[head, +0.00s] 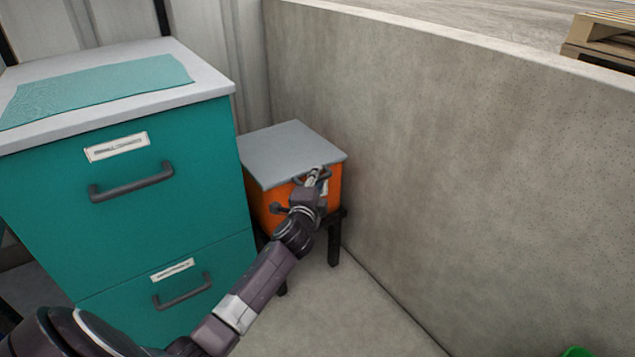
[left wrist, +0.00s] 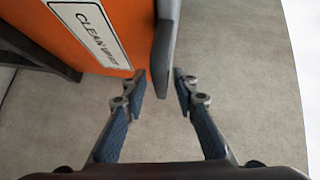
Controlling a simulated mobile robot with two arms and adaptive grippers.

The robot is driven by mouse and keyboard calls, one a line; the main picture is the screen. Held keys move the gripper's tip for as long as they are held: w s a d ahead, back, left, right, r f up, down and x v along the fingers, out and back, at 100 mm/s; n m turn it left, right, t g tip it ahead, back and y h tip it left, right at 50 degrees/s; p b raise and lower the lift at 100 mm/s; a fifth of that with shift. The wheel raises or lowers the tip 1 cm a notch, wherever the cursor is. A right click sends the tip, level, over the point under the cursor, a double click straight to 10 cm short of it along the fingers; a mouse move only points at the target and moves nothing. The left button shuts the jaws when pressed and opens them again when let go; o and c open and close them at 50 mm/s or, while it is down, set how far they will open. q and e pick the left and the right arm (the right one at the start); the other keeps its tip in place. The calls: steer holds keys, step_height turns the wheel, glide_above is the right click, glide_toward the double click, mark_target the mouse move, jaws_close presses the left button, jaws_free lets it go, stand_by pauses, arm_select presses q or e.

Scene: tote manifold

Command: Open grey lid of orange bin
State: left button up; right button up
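The orange bin (head: 334,188) stands in the corner between the teal cabinet and the concrete wall. Its flat grey lid (head: 290,152) is closed on top. My left gripper (head: 315,178) is at the bin's front, just below the lid's front edge, and covers part of it. In the left wrist view the bin (left wrist: 85,25) is at upper left with a white label (left wrist: 92,30). My left gripper (left wrist: 162,88) is open there, and the end of a grey lid part (left wrist: 163,55) lies between its fingertips. Contact cannot be told. My right gripper is not in view.
The bin rests on a low dark stand (head: 335,240). The teal cabinet (head: 120,220) with dark handles is close at left. The concrete wall (head: 450,150) is close at right. Floor in front of the bin is clear. A green object (head: 577,352) shows at lower right.

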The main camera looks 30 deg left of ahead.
arm_select(q)
jaws_close()
stand_by(0.3)
steer(key=shift+r, duration=0.1)
